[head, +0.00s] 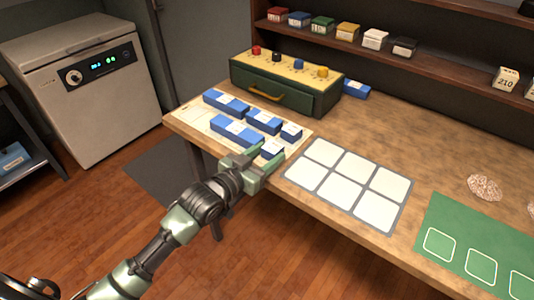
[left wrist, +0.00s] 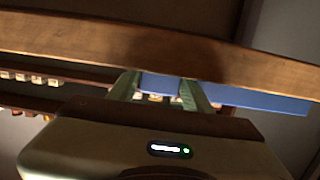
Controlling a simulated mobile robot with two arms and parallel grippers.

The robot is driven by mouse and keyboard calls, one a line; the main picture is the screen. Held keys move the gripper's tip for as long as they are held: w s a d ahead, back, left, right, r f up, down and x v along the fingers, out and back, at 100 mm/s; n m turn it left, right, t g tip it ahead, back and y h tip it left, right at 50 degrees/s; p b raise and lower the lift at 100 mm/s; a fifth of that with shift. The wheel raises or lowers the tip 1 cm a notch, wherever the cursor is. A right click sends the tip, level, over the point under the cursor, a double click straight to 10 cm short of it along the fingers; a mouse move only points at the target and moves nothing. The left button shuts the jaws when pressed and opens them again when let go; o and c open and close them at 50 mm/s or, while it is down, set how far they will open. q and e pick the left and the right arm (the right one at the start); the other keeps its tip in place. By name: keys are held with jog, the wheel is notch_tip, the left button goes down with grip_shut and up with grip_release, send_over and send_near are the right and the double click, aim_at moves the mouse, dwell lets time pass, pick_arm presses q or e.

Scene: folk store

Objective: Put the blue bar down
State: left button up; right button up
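My left gripper (head: 262,158) is at the table's near left edge in the head view. Its fingers are on either side of a short blue bar (head: 272,148) with a white label, and appear closed on it. In the left wrist view a blue face (left wrist: 160,82) fills the space between the fingers. Whether the bar touches the table is hidden. Other blue bars, a long one (head: 237,130), another long one (head: 226,102), a medium one (head: 263,120) and a short one (head: 291,131), lie on a pale sheet (head: 196,112). My right gripper is out of view.
A green drawer box (head: 310,101) with coloured knobs stands behind the bars, a blue piece (head: 356,89) beside it. A mat with white squares (head: 320,152) lies right of my gripper, then a green mat (head: 450,215). A shelf (head: 420,64) holds small boxes.

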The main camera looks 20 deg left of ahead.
pick_arm(q)
jog(key=shift+r, duration=0.2)
jog(key=v, duration=1.2)
